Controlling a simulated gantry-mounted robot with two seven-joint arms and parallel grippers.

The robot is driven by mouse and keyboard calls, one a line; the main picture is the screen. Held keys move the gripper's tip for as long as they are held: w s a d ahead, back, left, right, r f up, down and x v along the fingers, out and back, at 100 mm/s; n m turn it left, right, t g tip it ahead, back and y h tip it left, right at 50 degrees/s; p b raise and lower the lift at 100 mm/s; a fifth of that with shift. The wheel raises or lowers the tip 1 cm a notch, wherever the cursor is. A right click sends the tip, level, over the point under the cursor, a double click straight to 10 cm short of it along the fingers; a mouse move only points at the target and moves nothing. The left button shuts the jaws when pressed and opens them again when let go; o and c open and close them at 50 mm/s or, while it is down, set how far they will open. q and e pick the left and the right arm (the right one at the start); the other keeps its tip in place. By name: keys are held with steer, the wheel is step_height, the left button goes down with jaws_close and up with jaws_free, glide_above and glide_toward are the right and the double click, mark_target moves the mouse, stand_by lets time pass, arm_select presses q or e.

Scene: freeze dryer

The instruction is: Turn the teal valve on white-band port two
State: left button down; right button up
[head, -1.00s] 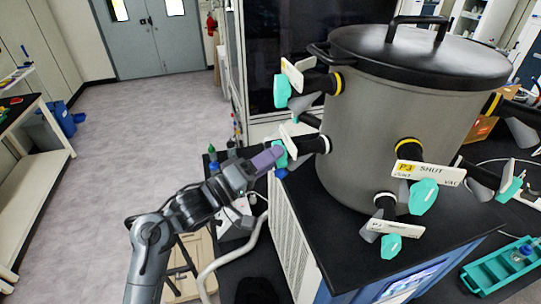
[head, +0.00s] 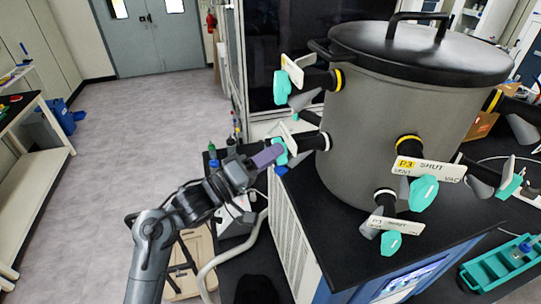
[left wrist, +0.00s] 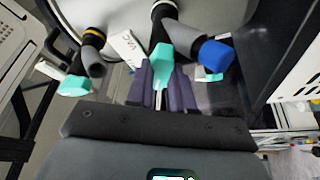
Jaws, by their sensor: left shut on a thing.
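The grey drum chamber (head: 385,135) has several ports with teal valve handles. The white-band port (head: 312,142) on its left side has a teal handle (head: 279,149), a white tag and a blue cap (head: 282,168). My left gripper (head: 266,156) is shut on this handle. In the left wrist view, the handle (left wrist: 161,62) sits between the purple fingers (left wrist: 163,85), below the white-banded stem (left wrist: 164,10). The port number on its tag cannot be read. My right gripper is not in view.
A yellow-band port (head: 325,80) stands above, with its own teal handle (head: 282,88). Another yellow-band port tagged P3 (head: 430,169) and a lower white-band port (head: 385,197) are at the front. A teal rack (head: 500,265) lies at the right.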

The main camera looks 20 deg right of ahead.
arm_select(q)
steer(key=m+g+h+b, duration=0.1)
steer(key=m+g+b, duration=0.1)
steer(key=m+b, duration=0.2)
steer(key=m+g+h+b, duration=0.1)
steer(key=m+g+b, duration=0.1)
steer(key=m+b, duration=0.2)
steer(key=w+m+g+h+b, duration=0.1)
steer(key=m+g+b, duration=0.1)
steer(key=m+b, duration=0.2)
steer(key=shift+f+m+g, duration=0.15)
steer(key=shift+m+g, duration=0.05)
steer(key=shift+m, duration=0.75)
steer(key=shift+f+m+g, duration=0.1)
steer(key=shift+m+g, duration=0.1)
steer(key=shift+m, duration=0.75)
steer(key=shift+s, duration=0.1)
steer(key=c, duration=1)
jaws_free()
steer(key=b+v, duration=0.2)
steer(key=v, duration=0.9)
steer(key=shift+d+r, duration=0.1)
steer(key=shift+r, duration=0.1)
